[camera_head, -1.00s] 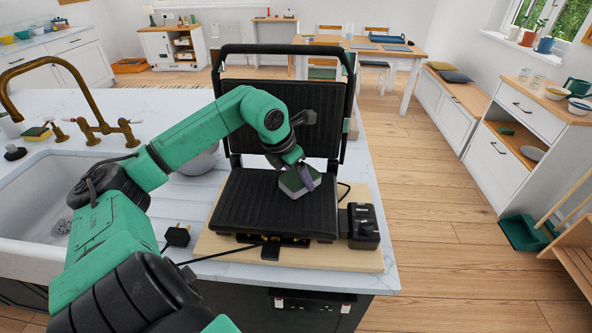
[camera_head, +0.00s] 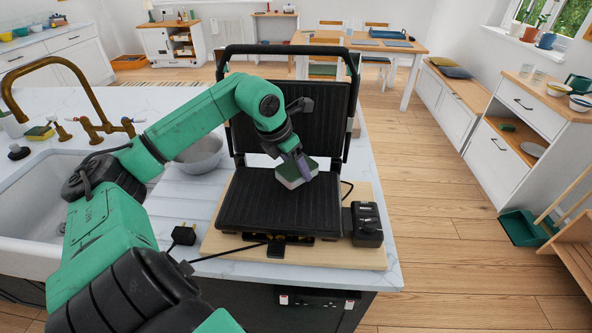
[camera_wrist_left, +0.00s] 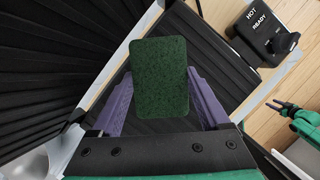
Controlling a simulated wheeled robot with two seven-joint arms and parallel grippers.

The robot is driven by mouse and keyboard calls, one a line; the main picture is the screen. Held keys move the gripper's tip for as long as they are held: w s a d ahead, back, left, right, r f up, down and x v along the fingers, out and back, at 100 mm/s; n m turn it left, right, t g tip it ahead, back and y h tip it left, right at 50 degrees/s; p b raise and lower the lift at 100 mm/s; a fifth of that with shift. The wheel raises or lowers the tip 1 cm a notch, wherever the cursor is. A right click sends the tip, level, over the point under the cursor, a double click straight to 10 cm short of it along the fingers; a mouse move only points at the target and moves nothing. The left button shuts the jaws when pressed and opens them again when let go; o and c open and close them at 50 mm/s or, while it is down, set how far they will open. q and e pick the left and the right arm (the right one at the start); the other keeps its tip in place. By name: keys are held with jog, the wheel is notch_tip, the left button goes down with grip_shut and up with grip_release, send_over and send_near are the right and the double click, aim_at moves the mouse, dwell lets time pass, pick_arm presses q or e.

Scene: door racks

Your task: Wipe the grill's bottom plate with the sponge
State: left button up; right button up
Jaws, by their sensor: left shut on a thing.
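The black grill stands open on a wooden board, with its ribbed bottom plate (camera_head: 270,205) flat and its lid (camera_head: 300,118) raised behind. My left gripper (camera_head: 300,166) is shut on the sponge (camera_head: 294,174), which has a green side and a pale side. The sponge is tilted over the right back part of the plate; I cannot tell whether it touches. In the left wrist view the sponge's dark green face (camera_wrist_left: 160,78) sits between the purple fingers, over the plate's ribs. My right gripper (camera_wrist_left: 285,106) shows at the right edge of the wrist view, its jaws apart and empty.
The grill's control box (camera_head: 365,224) stands at the plate's right. A cable and black plug (camera_head: 184,235) lie on the worktop at the left. A metal bowl (camera_head: 201,151) and the sink (camera_head: 40,200) are further left.

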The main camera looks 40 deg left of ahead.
pick_arm(q)
notch_tip(320, 180, up, 2)
jog(key=shift+d+r+p, duration=0.1)
jog(key=shift+d+p, duration=0.05)
jog(key=shift+p, duration=0.25)
notch_tip(320, 180, up, 2)
jog(key=shift+r+p, duration=0.1)
jog(key=shift+p, duration=0.6)
jog(key=shift+r, duration=0.45)
pick_arm(e)
jog(key=r, duration=0.1)
jog(key=d+r, duration=0.2)
jog(key=shift+w, duration=0.3)
jog(key=shift+a, duration=0.2)
